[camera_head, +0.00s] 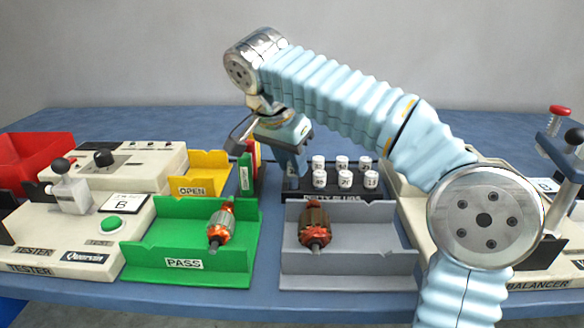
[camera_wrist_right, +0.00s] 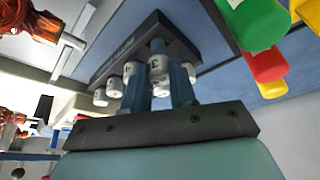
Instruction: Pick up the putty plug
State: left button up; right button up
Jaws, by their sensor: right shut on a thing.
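The putty plugs are small white numbered cylinders (camera_head: 343,180) in rows on a dark rack (camera_head: 335,195) labelled PUTTY PLUGS, at the middle of the table. My right gripper (camera_head: 293,170) points down at the rack's left end. In the right wrist view its two blue fingers (camera_wrist_right: 160,88) are shut on a white putty plug (camera_wrist_right: 159,66), close to the rack (camera_wrist_right: 150,32) and other plugs (camera_wrist_right: 115,87). In the head view the held plug is hidden by the gripper. I cannot tell whether it is clear of the rack. My left gripper is not in view.
A green PASS tray (camera_head: 145,250) and a grey tray (camera_head: 350,262) each hold an armature in front of the rack. A tester (camera_head: 75,240) stands left, a yellow OPEN bin (camera_head: 205,165) behind, and a balancer (camera_head: 555,270) right.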

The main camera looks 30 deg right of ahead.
jog(key=s+a+r+p, duration=0.3)
jog(key=s+r, duration=0.8)
jog(key=s, duration=0.2)
jog(key=w+d+f+n+t, duration=0.1)
jog(key=w+d+n, duration=0.2)
jog(key=d, duration=1)
jog(key=w+d+f+n+y, duration=0.1)
jog(key=w+d, duration=0.4)
jog(key=d, duration=0.9)
jog(key=shift+d+f+n+t, duration=0.15)
jog(key=shift+f+n+t, duration=0.3)
jog(key=shift+n, duration=0.55)
jog(key=shift+f+b, duration=1.2)
jog(key=shift+f, duration=0.65)
